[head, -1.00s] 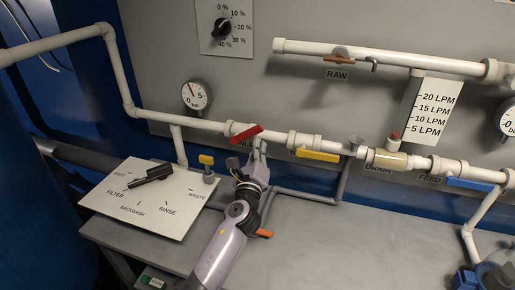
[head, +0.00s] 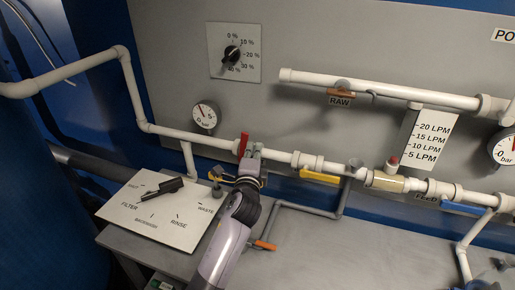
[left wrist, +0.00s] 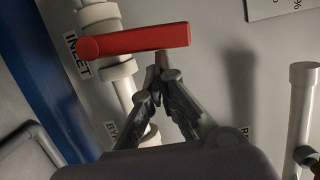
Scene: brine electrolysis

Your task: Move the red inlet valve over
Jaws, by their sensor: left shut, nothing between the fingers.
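The red inlet valve handle (head: 243,144) stands steeply across the white pipe in the head view. In the left wrist view the red handle (left wrist: 140,40) crosses the pipe beside the INLET label. My left gripper (head: 254,150) is just right of the handle in the head view, shut and empty. In the left wrist view its closed fingertips (left wrist: 163,65) are at the handle's lower edge, near its free end; I cannot tell whether they touch. The gripper hides part of the pipe behind it. My right gripper is not in view.
A yellow valve handle (head: 319,176) sits farther right on the same pipe. A selector plate (head: 140,220) with a black lever (head: 171,188) is at lower left. A pressure gauge (head: 205,116) is left above the pipe. The grey bench top (head: 320,250) is mostly clear.

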